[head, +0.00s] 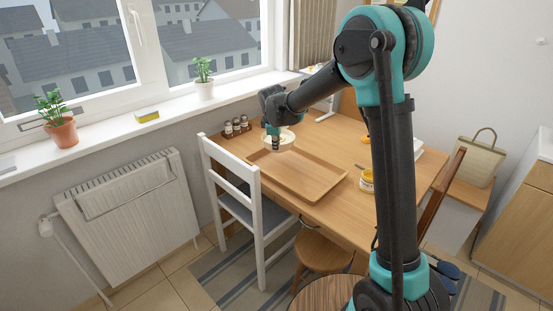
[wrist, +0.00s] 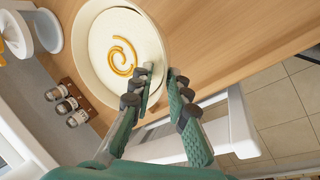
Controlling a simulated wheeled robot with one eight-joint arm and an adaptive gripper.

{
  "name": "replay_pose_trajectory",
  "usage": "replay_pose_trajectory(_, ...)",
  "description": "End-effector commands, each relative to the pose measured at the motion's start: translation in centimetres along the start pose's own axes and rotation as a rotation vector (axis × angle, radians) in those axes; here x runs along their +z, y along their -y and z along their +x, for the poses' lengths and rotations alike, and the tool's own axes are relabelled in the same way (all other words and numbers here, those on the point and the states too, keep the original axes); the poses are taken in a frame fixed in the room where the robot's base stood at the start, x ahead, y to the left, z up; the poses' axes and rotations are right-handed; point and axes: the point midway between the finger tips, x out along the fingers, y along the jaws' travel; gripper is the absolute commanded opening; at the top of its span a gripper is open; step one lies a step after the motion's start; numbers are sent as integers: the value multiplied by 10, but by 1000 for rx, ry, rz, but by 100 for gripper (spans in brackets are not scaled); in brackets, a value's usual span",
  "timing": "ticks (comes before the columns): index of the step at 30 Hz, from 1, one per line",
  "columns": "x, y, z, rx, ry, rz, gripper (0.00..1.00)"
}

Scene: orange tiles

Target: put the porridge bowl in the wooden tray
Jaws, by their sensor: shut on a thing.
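The porridge bowl (wrist: 100,55) is cream-white, with pale porridge and an orange swirl on top. In the wrist view my gripper (wrist: 162,76) has its two fingers on either side of the bowl's rim and is shut on it. In the head view the gripper (head: 275,142) and bowl (head: 288,136) are at the far left end of the wooden tray (head: 308,181), and the gripper partly hides the bowl. The visible part of the tray is empty. I cannot tell how high the bowl is above the tray or table.
A rack of small jars (head: 236,127) stands left of the bowl, also in the wrist view (wrist: 72,104). A yellow jar (head: 366,180) stands right of the tray on the table (head: 345,140). A white chair (head: 250,190) is at the table's left side.

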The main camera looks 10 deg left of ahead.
Motion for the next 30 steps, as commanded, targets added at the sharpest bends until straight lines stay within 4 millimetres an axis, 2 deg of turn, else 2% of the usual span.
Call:
replay_pose_trajectory(3, 0, 7, 18, 0, 0, 0, 0)
replay_pose_trajectory(11, 0, 14, 34, 0, 0, 0, 0)
replay_pose_trajectory(18, 0, 26, 61, 0, 0, 0, 0)
replay_pose_trajectory(28, 0, 27, 64, 0, 0, 0, 0)
replay_pose_trajectory(29, 0, 27, 64, 0, 0, 0, 19)
replay_pose_trajectory(30, 0, 27, 64, 0, 0, 0, 24)
